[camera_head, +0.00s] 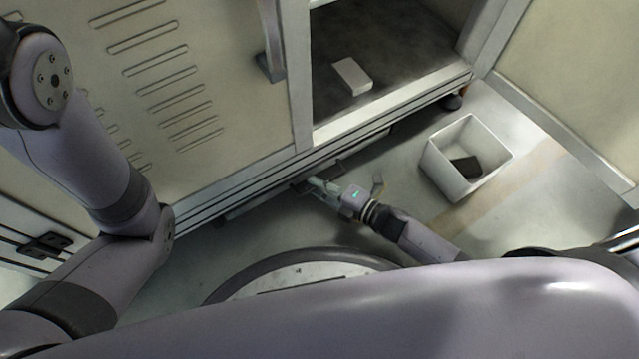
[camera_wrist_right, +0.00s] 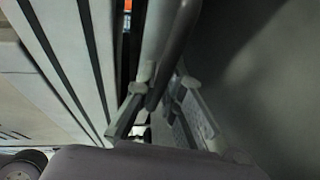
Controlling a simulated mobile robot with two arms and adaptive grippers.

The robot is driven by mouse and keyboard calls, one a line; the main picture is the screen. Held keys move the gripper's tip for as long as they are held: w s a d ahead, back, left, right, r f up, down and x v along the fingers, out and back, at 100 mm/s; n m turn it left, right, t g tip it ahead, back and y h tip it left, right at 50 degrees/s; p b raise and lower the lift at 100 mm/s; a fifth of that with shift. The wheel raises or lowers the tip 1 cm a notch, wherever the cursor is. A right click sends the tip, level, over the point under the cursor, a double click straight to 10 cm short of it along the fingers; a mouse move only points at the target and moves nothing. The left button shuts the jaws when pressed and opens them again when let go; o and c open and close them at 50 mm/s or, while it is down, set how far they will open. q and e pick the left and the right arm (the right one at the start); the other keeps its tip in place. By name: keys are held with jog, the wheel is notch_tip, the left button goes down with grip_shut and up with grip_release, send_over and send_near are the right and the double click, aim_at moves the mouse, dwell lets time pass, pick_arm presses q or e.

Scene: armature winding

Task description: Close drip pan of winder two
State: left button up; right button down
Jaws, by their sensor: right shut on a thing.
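The winder cabinet (camera_head: 190,85) fills the upper left of the head view, with the low drip pan along its base. The pan's dark bar handle (camera_wrist_right: 176,50) runs between my right gripper's fingers in the right wrist view. My right gripper (camera_head: 312,184) is low at the cabinet's base in the head view and shut on this handle. The fingers hide part of the handle, and how far the pan stands out is hard to tell. My left arm is at the left of the head view; its gripper is out of view.
A white bin (camera_head: 435,162) with a dark item (camera_head: 466,167) inside stands on the floor right of my right arm. A white block (camera_head: 352,76) lies in the open cabinet compartment (camera_head: 400,50). A wall (camera_head: 560,80) bounds the right side.

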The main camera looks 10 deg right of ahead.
jog(key=shift+w, duration=0.25)
jog(key=c, duration=1.7)
grip_release()
jog(key=shift+a, duration=0.1)
jog(key=shift+s, duration=0.1)
jog(key=shift+s+d, duration=0.2)
jog(key=v, duration=1.1)
jog(key=shift+s+d+r, duration=0.1)
jog(key=shift+s+d, duration=0.05)
